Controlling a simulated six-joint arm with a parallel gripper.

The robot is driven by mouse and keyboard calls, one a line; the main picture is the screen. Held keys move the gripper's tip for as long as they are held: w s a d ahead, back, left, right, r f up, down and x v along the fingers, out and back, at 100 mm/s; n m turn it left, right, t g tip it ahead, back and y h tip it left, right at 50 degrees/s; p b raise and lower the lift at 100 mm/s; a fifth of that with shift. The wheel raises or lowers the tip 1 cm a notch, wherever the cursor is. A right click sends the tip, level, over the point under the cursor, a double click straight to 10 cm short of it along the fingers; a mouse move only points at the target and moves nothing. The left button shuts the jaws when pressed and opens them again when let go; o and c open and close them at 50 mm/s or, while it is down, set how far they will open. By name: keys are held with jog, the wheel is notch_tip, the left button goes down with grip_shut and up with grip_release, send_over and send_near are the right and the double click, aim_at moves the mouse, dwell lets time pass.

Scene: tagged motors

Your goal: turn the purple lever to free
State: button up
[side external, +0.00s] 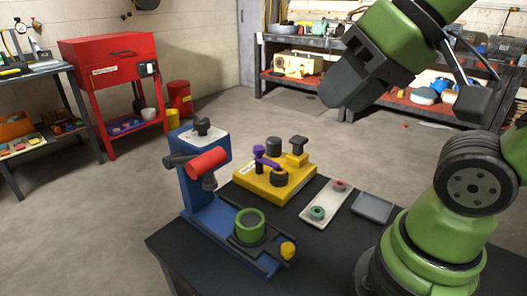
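The purple lever (266,161) sits on top of a yellow base (292,186) on the black table. A knob stands up at its left end, and its arm runs right toward a dark round part. A small label (247,168) is on the yellow base's left side, too small to read. My gripper (337,92) is in the air at the upper right, well above and to the right of the lever, apart from everything. Its fingers are dark and seen from an angle that hides whether there is a gap between them.
A blue stand (189,185) with a red cylinder (207,162) and green ring (250,226) stands left of the yellow base. A pale plate (327,205) with small round parts and a grey tray (372,207) lie to its right. Air above the lever is clear.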

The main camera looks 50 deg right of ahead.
jog(key=shift+o, duration=1.2)
jog(key=w+d+n+g, duration=0.1)
jog(key=w+d+n, duration=0.1)
jog(key=w, duration=0.6)
jog(key=shift+d+r+n, duration=0.4)
jog(key=shift+n, duration=0.3)
jog(key=n+g+y, duration=0.1)
jog(key=n+g, duration=0.2)
jog(key=n, duration=0.6)
send_over(259, 147)
jog(key=s+d, duration=0.3)
notch_tip(259, 147, down, 14)
jog(key=x, duration=1)
jog(key=shift+a, duration=0.15)
jog(key=c, duration=0.9)
